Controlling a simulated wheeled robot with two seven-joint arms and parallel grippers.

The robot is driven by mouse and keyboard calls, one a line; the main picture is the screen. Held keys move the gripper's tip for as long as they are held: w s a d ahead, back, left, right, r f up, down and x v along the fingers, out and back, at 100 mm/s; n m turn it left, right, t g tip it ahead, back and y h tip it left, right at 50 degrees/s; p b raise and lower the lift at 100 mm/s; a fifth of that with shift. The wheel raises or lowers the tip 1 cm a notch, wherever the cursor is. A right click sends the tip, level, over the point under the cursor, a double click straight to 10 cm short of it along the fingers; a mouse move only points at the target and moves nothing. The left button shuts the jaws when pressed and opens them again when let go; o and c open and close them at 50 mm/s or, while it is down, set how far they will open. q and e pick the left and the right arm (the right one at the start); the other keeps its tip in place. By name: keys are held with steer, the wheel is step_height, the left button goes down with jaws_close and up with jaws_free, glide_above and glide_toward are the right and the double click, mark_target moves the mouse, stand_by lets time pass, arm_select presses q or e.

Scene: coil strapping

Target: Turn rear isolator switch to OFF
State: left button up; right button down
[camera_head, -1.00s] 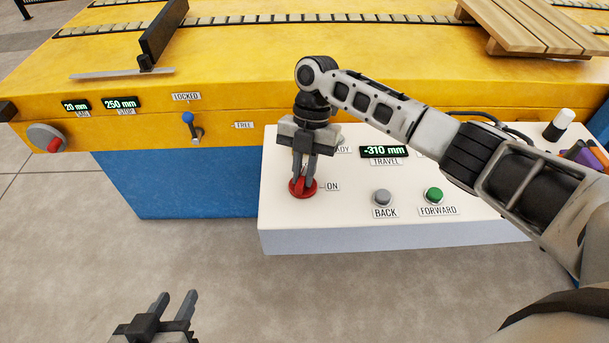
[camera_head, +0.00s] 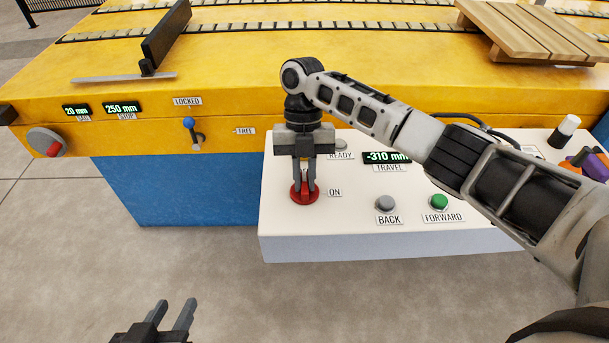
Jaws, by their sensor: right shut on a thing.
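The red rotary isolator switch (camera_head: 305,196) sits at the left end of the white control panel (camera_head: 345,225), with an ON label (camera_head: 335,193) to its right. My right gripper (camera_head: 304,186) points down from above and is shut on the switch's handle. The fingers hide most of the handle, so its exact angle is hard to read. My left gripper (camera_head: 175,312) is low in the picture over the floor, with its fingers apart and empty.
The panel also carries a grey BACK button (camera_head: 385,204), a green FORWARD button (camera_head: 438,202) and a travel display (camera_head: 386,157) reading -310 mm. A blue-knobbed lever (camera_head: 190,124) is on the yellow bench front (camera_head: 230,110). A wooden pallet (camera_head: 530,30) lies at the back right.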

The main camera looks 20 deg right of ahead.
steer(key=c, duration=1.4)
jaws_free()
steer(key=shift+c, duration=0.2)
arm_select(q)
steer(key=shift+f, duration=0.1)
steer(key=p, duration=0.2)
steer(key=shift+s+r+p, duration=0.1)
steer(key=shift+r+p, duration=0.2)
steer(key=shift+r, duration=0.1)
arm_select(e)
steer(key=v, duration=1.6)
arm_select(q)
steer(key=shift+a, duration=0.1)
arm_select(e)
steer(key=shift+s, duration=0.15)
